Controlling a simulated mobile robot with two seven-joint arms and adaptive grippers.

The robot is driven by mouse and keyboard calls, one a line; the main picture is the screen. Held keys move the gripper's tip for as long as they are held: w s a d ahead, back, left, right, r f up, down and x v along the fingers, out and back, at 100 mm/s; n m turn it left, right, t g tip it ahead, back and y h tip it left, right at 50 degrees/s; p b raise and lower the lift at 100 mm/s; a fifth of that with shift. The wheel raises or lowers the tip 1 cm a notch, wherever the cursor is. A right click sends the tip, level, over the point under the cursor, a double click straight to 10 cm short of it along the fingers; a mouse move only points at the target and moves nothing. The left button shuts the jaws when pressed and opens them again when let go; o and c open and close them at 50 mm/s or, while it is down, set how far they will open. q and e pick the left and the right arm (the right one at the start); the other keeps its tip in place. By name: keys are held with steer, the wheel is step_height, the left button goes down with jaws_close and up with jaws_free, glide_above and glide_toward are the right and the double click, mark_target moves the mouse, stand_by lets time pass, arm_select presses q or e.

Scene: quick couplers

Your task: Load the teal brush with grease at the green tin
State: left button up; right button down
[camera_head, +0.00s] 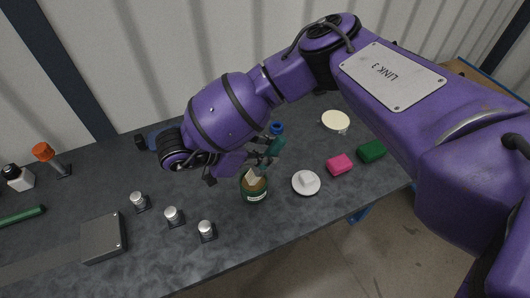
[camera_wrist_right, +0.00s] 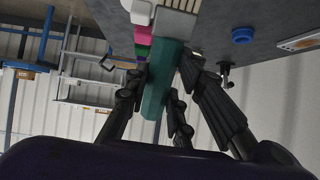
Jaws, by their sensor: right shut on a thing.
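The green tin (camera_head: 255,194) stands on the dark table, below my right gripper in the head view. My right gripper (camera_head: 268,148) is shut on the teal brush (camera_head: 275,147), whose teal handle also shows between the fingers in the wrist view (camera_wrist_right: 158,92). The brush tilts downward, and its pale bristle end (camera_head: 256,176) is at the mouth of the tin. I cannot tell whether the bristles touch the grease. My right arm hides part of the table behind the gripper. My left gripper is not in view.
A white dish (camera_head: 314,189), a pink block (camera_head: 339,165) and a dark green block (camera_head: 371,151) lie right of the tin. A blue-topped item (camera_head: 277,127) is behind. Three metal couplers (camera_head: 173,216) and a grey box (camera_head: 103,239) stand at left. The table's front edge is near.

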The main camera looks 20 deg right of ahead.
mark_target(276, 140)
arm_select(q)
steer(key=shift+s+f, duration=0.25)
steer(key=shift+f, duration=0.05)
arm_select(e)
steer(key=shift+f, duration=0.45)
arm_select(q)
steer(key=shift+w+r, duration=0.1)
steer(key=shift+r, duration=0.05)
arm_select(e)
steer(key=shift+s+f, duration=0.1)
stand_by(1.3)
steer(key=shift+r+p, duration=1.6)
steer(key=shift+r, duration=2.05)
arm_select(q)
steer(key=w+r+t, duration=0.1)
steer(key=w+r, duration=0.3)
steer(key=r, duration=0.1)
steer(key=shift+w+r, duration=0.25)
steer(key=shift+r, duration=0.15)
arm_select(e)
steer(key=shift+f, duration=0.1)
